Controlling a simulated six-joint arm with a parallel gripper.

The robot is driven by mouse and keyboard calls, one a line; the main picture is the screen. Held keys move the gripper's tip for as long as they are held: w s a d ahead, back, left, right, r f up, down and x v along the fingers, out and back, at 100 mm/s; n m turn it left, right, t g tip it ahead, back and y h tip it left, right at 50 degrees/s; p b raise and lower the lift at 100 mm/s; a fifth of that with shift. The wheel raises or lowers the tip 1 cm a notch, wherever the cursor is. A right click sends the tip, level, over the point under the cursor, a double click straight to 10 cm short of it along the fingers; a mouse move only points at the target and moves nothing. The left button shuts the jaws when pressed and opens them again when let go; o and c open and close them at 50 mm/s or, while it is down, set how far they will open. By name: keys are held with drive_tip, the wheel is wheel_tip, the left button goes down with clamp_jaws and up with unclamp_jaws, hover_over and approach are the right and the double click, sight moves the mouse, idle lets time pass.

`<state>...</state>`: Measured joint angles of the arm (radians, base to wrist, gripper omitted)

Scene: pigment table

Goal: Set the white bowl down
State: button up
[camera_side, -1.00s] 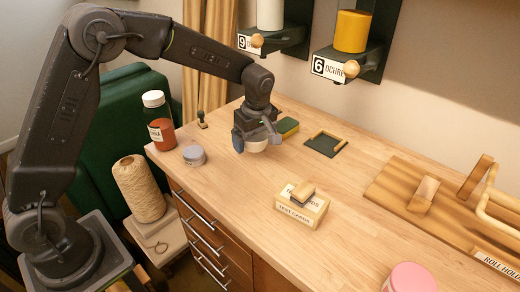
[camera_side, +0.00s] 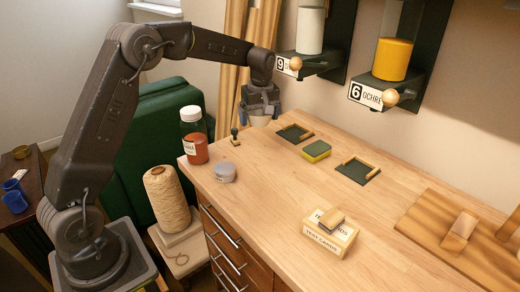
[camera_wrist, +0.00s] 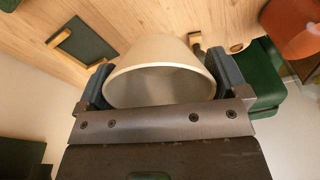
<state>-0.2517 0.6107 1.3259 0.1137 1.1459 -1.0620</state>
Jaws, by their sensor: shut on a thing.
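The white bowl (camera_side: 260,121) is in my gripper (camera_side: 261,111), near the table's back edge and left of a dark pad with wooden edging (camera_side: 294,133). It seems to be above the tabletop; the gap under it is hard to judge. In the wrist view the bowl (camera_wrist: 160,86) sits between the two blue-grey fingers of my gripper (camera_wrist: 160,82), with its open mouth facing the camera. The same view shows a dark pad (camera_wrist: 84,42) at upper left, apart from the bowl.
A second dark pad (camera_side: 358,171) and a green-yellow sponge (camera_side: 316,151) lie to the right. A stamp (camera_side: 235,137), a red-filled jar (camera_side: 194,140) and a grey tub (camera_side: 225,172) stand at left. Dispensers (camera_side: 300,65) hang above. The front middle of the table (camera_side: 270,185) is clear.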

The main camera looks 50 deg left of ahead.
hover_over(259, 148)
drive_tip(key=f, duration=0.4)
drive_tip(key=shift+s+d, duration=0.15)
drive_tip(key=shift+d, duration=0.1)
drive_tip(key=shift+f, duration=3.1)
drive_tip(key=o, duration=0.6)
drive_tip(key=shift+f, duration=0.15)
drive_tip(key=shift+o, duration=0.2)
